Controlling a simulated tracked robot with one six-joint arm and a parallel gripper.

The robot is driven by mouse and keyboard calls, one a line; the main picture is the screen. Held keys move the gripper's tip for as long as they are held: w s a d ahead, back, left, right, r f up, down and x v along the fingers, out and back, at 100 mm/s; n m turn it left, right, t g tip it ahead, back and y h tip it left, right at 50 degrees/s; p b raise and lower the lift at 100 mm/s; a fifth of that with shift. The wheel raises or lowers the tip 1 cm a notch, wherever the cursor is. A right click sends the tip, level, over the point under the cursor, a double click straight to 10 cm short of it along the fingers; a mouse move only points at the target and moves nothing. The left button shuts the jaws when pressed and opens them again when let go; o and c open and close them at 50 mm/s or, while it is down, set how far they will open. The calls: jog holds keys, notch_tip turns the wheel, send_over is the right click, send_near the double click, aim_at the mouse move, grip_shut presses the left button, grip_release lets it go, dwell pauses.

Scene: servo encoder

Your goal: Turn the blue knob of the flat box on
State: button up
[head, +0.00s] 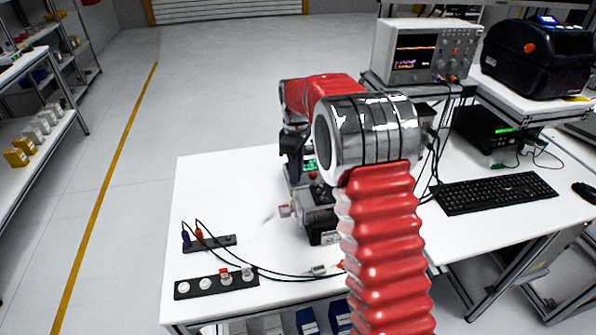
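A small grey and black device (322,222) stands on the white table, largely covered by my arm. A small green display (310,166) shows behind it, beside my arm. I cannot make out a blue knob on it, and I cannot tell whether this is the flat box. My wrist's dark end hangs down over the device's far side. My gripper's fingers are not distinguishable there, so neither their opening nor any contact shows.
A black strip with several round knobs (216,283) and a strip with blue and orange plugs (209,243) lie at the table's front left, with loose black cables. An oscilloscope (424,50), a keyboard (493,192) and a black printer (537,58) are right. The table's left back is clear.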

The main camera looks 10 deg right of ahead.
grip_shut()
jog(key=shift+d, duration=0.2)
jog(key=shift+a, duration=0.1)
dwell(0.6)
jog(key=shift+w+r+m, duration=0.1)
jog(key=shift+m, duration=0.5)
jog(key=m, duration=0.3)
jog(key=shift+m, duration=0.4)
jog(key=m, duration=0.6)
jog(key=shift+m, duration=0.4)
